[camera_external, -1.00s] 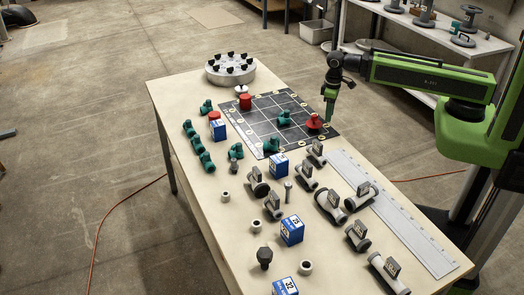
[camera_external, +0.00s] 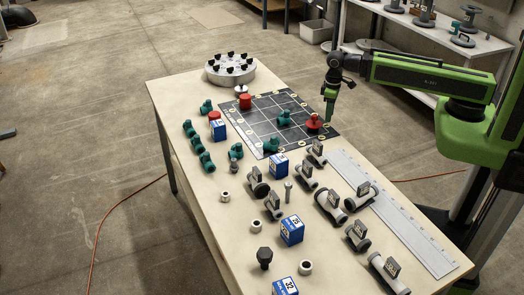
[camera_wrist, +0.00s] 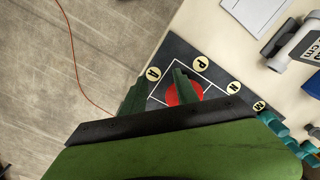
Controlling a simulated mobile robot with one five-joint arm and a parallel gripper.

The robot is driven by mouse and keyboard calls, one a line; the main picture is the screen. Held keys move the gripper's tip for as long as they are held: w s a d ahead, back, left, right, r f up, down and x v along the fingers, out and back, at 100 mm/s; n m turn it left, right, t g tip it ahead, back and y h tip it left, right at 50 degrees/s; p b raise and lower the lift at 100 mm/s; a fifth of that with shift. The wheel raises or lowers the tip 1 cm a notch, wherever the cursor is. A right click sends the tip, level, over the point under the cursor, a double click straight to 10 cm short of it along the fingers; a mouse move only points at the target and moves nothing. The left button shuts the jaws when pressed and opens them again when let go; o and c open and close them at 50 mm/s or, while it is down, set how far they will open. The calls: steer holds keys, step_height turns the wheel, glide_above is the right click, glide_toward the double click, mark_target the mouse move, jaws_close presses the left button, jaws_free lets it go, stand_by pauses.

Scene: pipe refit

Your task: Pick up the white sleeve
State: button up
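Three small white ring-shaped sleeves stand on the table's near half in the external view: one at the left (camera_external: 225,196), one in the middle (camera_external: 256,225) and one nearer the front (camera_external: 305,267). Each shows a dark hole. I cannot tell which one the task means. A small white piece (camera_external: 240,89) also stands near the mat's far corner. My gripper (camera_external: 329,116) points down over the mat's right edge, far from the rings. In the wrist view its green fingers (camera_wrist: 158,88) are spread and hold nothing; a red round piece (camera_wrist: 185,92) shows beyond them.
The black gridded mat (camera_external: 262,127) carries red and green pieces. Blue numbered boxes (camera_external: 292,230), grey tagged pipe fittings (camera_external: 330,205) and a dark-headed plug (camera_external: 264,257) crowd the near half. A long ruler (camera_external: 400,220) lies along the right edge. A round grey holder (camera_external: 230,72) stands at the far end.

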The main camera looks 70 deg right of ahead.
steer(key=o, duration=0.5)
